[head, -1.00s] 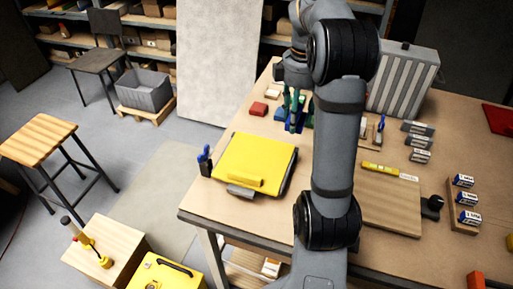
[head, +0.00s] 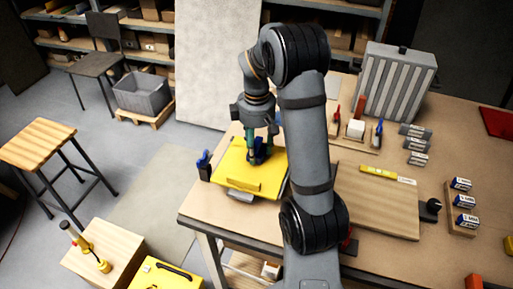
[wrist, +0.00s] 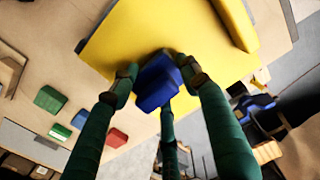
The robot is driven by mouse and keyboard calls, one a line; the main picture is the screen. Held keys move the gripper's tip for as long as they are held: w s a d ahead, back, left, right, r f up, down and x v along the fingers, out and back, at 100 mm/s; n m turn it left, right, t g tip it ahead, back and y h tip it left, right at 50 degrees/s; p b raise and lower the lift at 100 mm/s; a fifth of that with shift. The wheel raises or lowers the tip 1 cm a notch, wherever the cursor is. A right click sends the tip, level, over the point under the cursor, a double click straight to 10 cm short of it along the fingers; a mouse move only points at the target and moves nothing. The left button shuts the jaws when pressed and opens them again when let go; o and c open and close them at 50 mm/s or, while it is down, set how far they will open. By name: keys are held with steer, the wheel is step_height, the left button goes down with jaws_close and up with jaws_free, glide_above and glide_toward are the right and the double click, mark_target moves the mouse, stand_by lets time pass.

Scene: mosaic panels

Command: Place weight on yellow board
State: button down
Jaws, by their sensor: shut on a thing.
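The yellow board (head: 232,166) lies near the left end of the table, with a raised yellow strip along its front edge. My gripper (head: 258,157) is over the right part of the board. Its green fingers are shut on a blue weight (wrist: 157,82), which also shows in the head view (head: 255,156) partly hidden by the fingers. In the wrist view the weight is between the fingertips, with the yellow board (wrist: 130,30) behind it. I cannot tell whether the weight touches the board or hangs just above it.
In the wrist view a green block (wrist: 49,99), a small blue block (wrist: 81,119) and a red block (wrist: 117,138) lie beside the board. A blue-handled clamp (head: 204,165) stands at the board's left. A wooden board (head: 375,200) lies to the right of my arm.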

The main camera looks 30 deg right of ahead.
mark_target(257, 142)
steer(key=shift+f, duration=0.1)
steer(key=shift+f, duration=0.15)
steer(key=c, duration=0.9)
jaws_free()
step_height(257, 142, up, 12)
steer(key=shift+r+p, duration=0.15)
steer(key=shift+p, duration=0.35)
